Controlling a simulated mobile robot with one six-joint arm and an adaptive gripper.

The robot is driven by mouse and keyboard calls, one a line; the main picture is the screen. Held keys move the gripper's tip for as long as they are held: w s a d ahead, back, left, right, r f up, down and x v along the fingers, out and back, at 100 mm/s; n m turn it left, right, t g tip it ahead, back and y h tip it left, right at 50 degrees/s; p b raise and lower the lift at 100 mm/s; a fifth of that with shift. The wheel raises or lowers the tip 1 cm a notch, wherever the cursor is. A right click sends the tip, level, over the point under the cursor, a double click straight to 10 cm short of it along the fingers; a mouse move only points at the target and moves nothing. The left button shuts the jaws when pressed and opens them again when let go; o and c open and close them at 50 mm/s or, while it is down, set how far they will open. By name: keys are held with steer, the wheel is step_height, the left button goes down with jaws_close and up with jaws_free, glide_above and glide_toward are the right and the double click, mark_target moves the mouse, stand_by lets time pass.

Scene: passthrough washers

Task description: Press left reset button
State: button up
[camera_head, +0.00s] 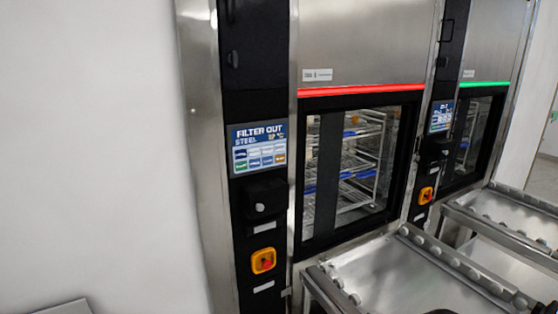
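The left washer's black control column (238,120) stands left of its glass door. It carries a lit screen (259,147) reading "FILTER OUT STEEL". Below the screen is a black box (279,191) with a small round pale button (260,207). Below that is a yellow square with a red switch (263,261). I cannot read which of these is labelled reset. My gripper is not recognisable in this view, and nothing touches the column's controls.
A red light bar (360,91) glows above the left washer door (350,165), with racks behind the glass. The right washer has a green bar (485,84) and its own screen (441,116). Steel roller tables (400,270) jut out at lower right. A white wall (90,140) fills the left.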

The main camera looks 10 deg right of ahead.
jaws_close()
stand_by(1.5)
